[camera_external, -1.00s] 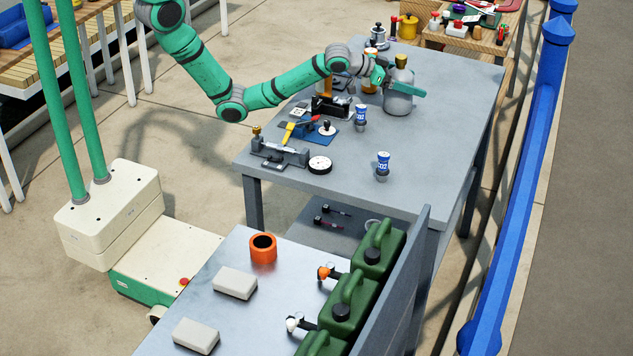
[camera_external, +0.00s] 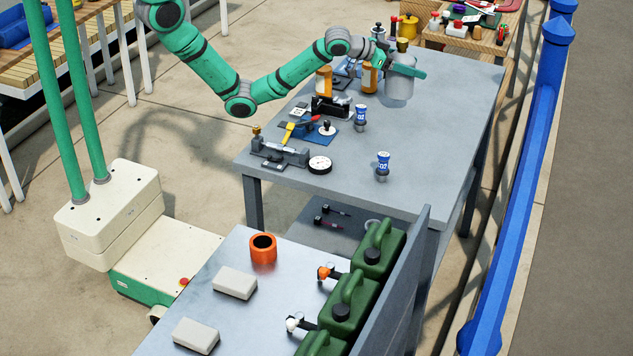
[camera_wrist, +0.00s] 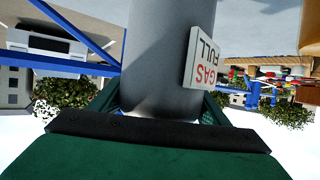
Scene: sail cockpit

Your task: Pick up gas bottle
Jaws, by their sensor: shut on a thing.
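The gas bottle (camera_external: 398,90) is a grey cylinder near the far right end of the grey workbench (camera_external: 440,120). My gripper (camera_external: 404,71) is shut on its upper part, with a green finger across the side facing the camera. The bottle appears raised clear of the bench top. Its brass valve cannot be made out now, and its exact tilt is unclear.
Orange-brown canisters (camera_external: 370,78) stand just left of the bottle. A blue-and-white can (camera_external: 361,117) and a black device (camera_external: 331,105) are nearer. Behind are a yellow pot (camera_external: 408,27) and a wooden table with small items. The bench's right side is mostly bare.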

